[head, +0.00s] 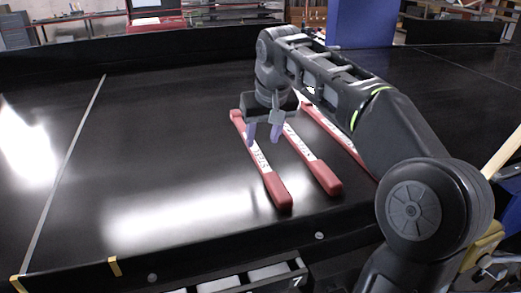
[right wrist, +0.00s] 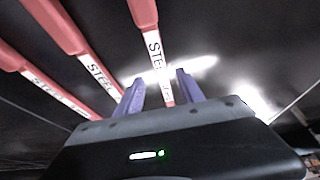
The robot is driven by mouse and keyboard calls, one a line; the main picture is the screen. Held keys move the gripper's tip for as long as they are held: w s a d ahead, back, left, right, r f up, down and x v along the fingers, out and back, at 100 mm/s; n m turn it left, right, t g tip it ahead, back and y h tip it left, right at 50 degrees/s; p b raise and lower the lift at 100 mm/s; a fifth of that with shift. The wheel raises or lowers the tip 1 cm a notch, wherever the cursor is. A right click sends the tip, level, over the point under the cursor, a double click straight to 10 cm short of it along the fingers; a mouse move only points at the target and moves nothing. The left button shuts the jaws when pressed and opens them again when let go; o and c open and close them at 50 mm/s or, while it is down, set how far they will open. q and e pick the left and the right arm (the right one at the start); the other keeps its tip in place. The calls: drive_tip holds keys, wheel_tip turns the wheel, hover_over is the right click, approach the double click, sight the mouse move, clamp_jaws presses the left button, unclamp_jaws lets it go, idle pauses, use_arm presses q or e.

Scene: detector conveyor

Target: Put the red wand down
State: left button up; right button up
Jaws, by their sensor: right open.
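Three red wands with white lettered labels lie side by side on the black surface. The leftmost wand (head: 278,190) runs under my right gripper (head: 263,139), whose two purple fingers are apart and point down at its label part. In the right wrist view this wand (right wrist: 146,14) passes between the open fingers of my right gripper (right wrist: 159,80). The middle wand (head: 324,178) lies close to its right. The right wand (head: 346,143) is partly hidden behind my right arm. Whether the fingers touch the leftmost wand I cannot tell. My left gripper is out of view.
The black conveyor surface (head: 150,150) is clear to the left of the wands, with a pale line across it. A raised black edge (head: 215,252) runs along the front. A blue box-like block (head: 362,22) stands at the back.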

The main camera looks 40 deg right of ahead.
drive_tip(key=p+v, duration=0.1)
drive_tip(key=v, duration=0.4)
drive_tip(key=shift+r, duration=0.15)
drive_tip(key=shift+o, duration=0.3)
idle(1.0)
